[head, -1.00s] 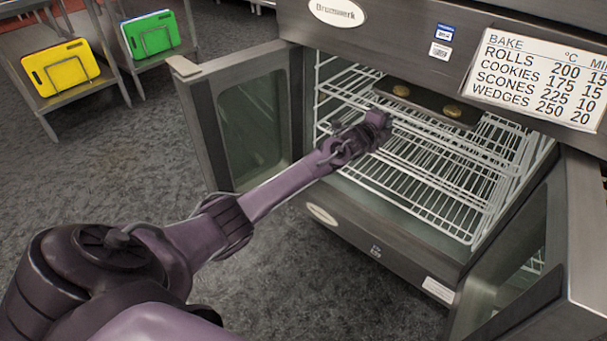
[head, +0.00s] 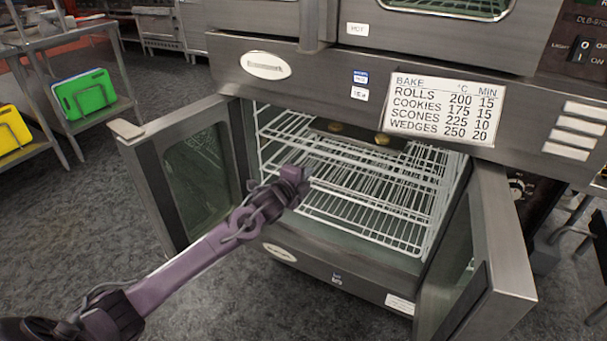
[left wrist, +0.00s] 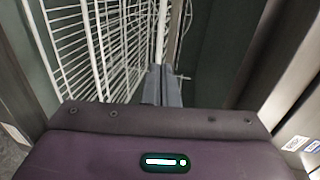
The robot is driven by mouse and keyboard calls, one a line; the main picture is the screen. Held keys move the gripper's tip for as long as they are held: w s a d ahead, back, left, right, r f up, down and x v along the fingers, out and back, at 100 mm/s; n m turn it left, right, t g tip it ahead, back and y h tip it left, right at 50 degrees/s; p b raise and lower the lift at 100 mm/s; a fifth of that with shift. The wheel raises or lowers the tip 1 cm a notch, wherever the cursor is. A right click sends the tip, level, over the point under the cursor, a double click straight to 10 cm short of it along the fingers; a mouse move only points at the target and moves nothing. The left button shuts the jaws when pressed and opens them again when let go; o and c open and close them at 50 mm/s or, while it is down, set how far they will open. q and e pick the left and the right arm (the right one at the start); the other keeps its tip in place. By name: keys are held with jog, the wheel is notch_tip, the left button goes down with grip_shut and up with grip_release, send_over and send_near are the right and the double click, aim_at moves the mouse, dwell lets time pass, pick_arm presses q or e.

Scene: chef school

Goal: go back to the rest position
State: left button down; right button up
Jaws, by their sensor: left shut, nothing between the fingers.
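My left arm reaches in from the lower left of the head view. Its gripper (head: 294,177) is shut and empty, in front of the open lower oven (head: 345,261). In the left wrist view the shut fingers (left wrist: 162,85) show, with white wire racks to their left. My right gripper is in neither view.
Both oven doors stand open, the left door (head: 140,180) and the right door (head: 505,235). A dark tray (head: 355,136) with round baked pieces sits on the upper wire rack (head: 290,130). A bake chart (head: 445,107) hangs above. Steel tables with green (head: 88,94) and yellow boards stand at left.

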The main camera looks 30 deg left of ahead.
pick_arm(q)
jog(key=shift+s, duration=0.5)
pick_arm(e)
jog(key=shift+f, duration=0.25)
